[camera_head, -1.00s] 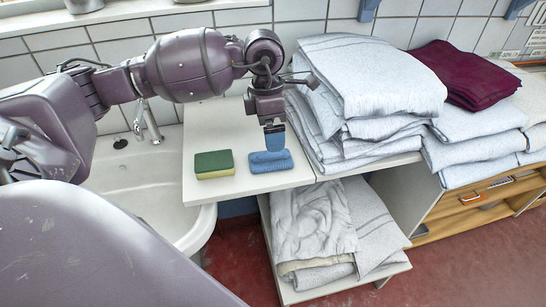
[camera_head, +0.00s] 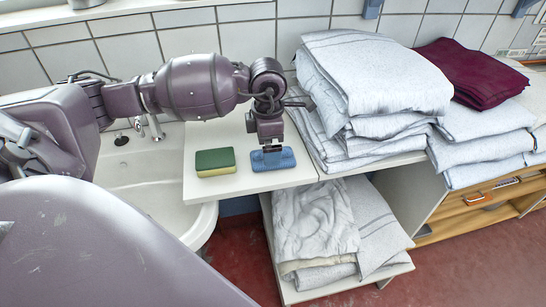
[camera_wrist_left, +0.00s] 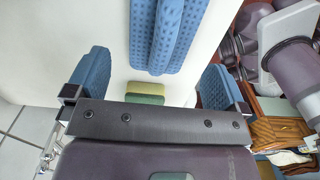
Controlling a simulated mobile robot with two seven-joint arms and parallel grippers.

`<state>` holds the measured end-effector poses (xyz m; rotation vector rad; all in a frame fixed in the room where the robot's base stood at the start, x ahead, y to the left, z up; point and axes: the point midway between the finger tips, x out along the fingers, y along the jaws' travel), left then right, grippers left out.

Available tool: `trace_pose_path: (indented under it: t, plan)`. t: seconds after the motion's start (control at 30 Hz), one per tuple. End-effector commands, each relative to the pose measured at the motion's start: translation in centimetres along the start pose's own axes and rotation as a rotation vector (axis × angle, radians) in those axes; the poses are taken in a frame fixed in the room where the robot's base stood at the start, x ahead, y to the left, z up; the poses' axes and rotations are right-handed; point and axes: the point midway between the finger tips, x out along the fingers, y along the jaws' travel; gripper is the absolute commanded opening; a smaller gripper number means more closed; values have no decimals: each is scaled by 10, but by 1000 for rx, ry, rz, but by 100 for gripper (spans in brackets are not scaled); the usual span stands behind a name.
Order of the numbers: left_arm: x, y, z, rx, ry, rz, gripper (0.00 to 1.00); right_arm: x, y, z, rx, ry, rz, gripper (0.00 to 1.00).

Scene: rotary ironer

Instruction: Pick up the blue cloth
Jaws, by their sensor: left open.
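The blue cloth (camera_head: 284,159) lies folded on the white counter, to the right of the green and yellow sponge (camera_head: 215,162). My left gripper (camera_head: 271,148) points down right over the cloth. In the left wrist view the cloth (camera_wrist_left: 166,30) lies ahead, between the lines of the two blue fingers. There the left gripper (camera_wrist_left: 153,76) has its fingers wide apart with nothing held between them. Whether the fingertips touch the cloth or counter cannot be told. My right gripper is not in view.
Tall stacks of folded white towels (camera_head: 375,75) stand close to the right of the cloth, with a maroon cloth (camera_head: 470,72) on top further right. A white sink (camera_head: 150,178) is at the left. More towels (camera_head: 315,220) lie on the shelf below.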

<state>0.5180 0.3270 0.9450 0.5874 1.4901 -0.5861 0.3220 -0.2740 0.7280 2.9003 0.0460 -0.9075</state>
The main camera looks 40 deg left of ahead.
Motion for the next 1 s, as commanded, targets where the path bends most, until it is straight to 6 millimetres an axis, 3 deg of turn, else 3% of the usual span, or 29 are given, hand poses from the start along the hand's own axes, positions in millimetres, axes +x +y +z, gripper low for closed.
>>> trace_pose_path:
  t: [0.2, 0.43, 0.8, 1.0]
  plan:
    - [28, -1, -1, 0, 1, -3, 100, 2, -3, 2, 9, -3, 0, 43]
    - [28, 0, -1, 0, 0, 0, 100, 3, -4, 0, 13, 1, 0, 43]
    - [28, 0, -1, 0, 0, -1, 47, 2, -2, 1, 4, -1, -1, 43]
    - [27, 0, 0, 0, 0, 0, 47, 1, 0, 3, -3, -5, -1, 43]
